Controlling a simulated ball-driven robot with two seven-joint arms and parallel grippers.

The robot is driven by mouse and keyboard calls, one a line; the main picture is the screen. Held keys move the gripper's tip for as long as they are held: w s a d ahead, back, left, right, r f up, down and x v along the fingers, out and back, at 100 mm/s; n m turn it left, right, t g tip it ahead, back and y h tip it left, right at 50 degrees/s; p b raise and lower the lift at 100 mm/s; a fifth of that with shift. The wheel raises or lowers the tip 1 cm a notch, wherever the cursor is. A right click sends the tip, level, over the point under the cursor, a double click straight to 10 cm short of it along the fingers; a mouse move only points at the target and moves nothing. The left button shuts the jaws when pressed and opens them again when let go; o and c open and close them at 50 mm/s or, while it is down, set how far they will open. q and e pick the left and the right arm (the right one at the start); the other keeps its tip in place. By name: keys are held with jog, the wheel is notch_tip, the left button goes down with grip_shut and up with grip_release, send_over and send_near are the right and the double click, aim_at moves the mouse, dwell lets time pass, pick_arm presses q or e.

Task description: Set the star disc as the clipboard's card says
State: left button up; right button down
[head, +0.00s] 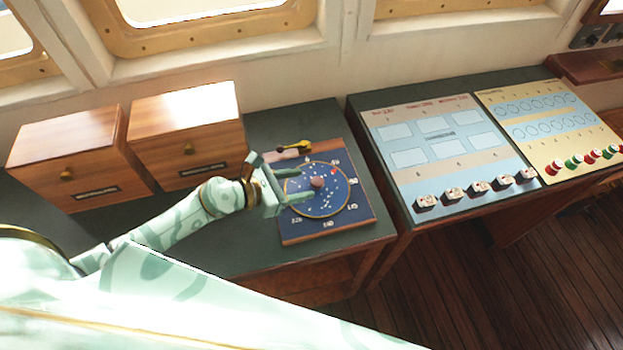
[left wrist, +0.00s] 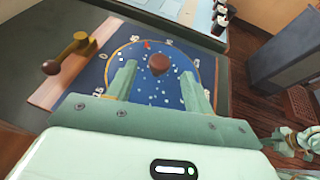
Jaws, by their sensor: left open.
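The star disc (head: 330,202) is a round blue plate with white specks and a gold rim, set in a square blue board (head: 358,217) with numbers around it. A round brown knob (head: 317,183) stands at its middle. A red mark shows at the disc's far edge. The disc (left wrist: 150,90) and knob (left wrist: 159,63) also show in the left wrist view. My left gripper (head: 298,187) is open over the disc, its fingers pointing at the knob from the left; contact cannot be told. No clipboard shows.
A brass lever (head: 293,147) on a wooden strip (head: 284,155) stands at the board's far left. Two wooden drawer boxes (head: 186,128) stand left on the dark counter (head: 260,125). Right are a panel with blank cards (head: 440,135) and a yellow button panel (head: 540,125).

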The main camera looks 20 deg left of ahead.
aim_at(314, 181)
pick_arm(q)
jog(key=x, duration=0.4)
jog(key=shift+w+d+f, duration=0.1)
jog(key=shift+w, duration=0.05)
grip_shut()
jog(key=m+g+h+b, duration=0.1)
jog(key=b, duration=0.2)
jog(key=m+g+h+b, duration=0.1)
jog(key=m+b, duration=0.1)
jog(key=b, duration=0.2)
jog(key=m+g+h+b, duration=0.1)
jog(key=g+b, duration=0.1)
jog(key=b, duration=0.1)
jog(key=shift+w+f+b, duration=0.25)
jog(key=shift+b, duration=0.15)
jog(key=shift+r+m, duration=0.15)
jog(key=shift+m, duration=0.15)
jog(key=shift+r+g, duration=0.15)
jog(key=shift+g, duration=0.15)
grip_release()
